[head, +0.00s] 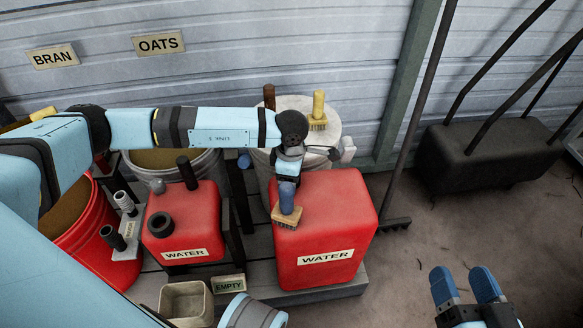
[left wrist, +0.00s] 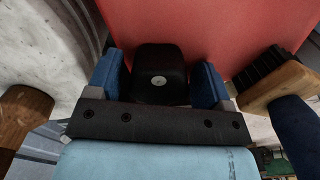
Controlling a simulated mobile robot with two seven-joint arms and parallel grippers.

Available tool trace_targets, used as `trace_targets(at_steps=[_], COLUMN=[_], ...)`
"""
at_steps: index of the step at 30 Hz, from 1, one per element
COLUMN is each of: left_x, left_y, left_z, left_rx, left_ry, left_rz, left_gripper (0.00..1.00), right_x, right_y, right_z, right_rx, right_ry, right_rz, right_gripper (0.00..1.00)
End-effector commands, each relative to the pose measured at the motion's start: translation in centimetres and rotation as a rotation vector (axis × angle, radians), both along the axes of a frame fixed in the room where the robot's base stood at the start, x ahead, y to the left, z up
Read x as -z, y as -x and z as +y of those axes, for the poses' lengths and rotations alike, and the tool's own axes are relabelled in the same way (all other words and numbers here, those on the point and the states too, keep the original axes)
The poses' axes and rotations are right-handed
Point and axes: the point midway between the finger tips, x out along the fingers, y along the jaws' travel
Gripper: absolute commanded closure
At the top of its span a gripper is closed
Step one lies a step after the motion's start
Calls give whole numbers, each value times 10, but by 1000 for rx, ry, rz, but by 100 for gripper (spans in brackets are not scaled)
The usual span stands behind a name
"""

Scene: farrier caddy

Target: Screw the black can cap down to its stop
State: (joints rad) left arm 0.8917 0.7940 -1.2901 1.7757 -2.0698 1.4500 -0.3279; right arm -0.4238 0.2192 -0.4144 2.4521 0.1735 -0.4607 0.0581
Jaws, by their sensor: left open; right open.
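The black can cap (left wrist: 160,72) shows in the left wrist view, in front of the red surface of a can. It lies between the two blue fingers of my left gripper (left wrist: 159,82), which is open, with a small gap on each side. In the head view my left arm's end hides the cap and those fingertips. The arm end is over the back of the large red water can (head: 325,225). I cannot tell how far down the cap sits. My right gripper (head: 466,286) is open and empty over the floor at the lower right.
A blue-handled brush (head: 286,217) is close beside the left gripper. It also shows in the left wrist view (left wrist: 279,88). A smaller red water can (head: 190,200) stands to the left. A bucket with brushes is behind.

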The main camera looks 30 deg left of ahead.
Motion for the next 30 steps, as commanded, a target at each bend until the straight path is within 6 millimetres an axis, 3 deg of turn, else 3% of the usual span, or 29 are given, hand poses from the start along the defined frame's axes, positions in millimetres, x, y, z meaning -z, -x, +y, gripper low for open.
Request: trace_targets(at_steps=[11,21,30], left_x=[-3,-6,-3], left_y=[0,0,0], left_z=[0,-1,0], left_rx=[-61,-498,-576], left_ry=[0,1,0], left_rz=[0,2,0], left_gripper=[26,26,26], right_x=[-6,-34,-34], right_y=[1,1,1], right_z=[6,4,3], right_rx=[-8,-7,-6], right_ry=[-15,-11,-8], right_rz=[7,1,0], right_gripper=[36,36,36])
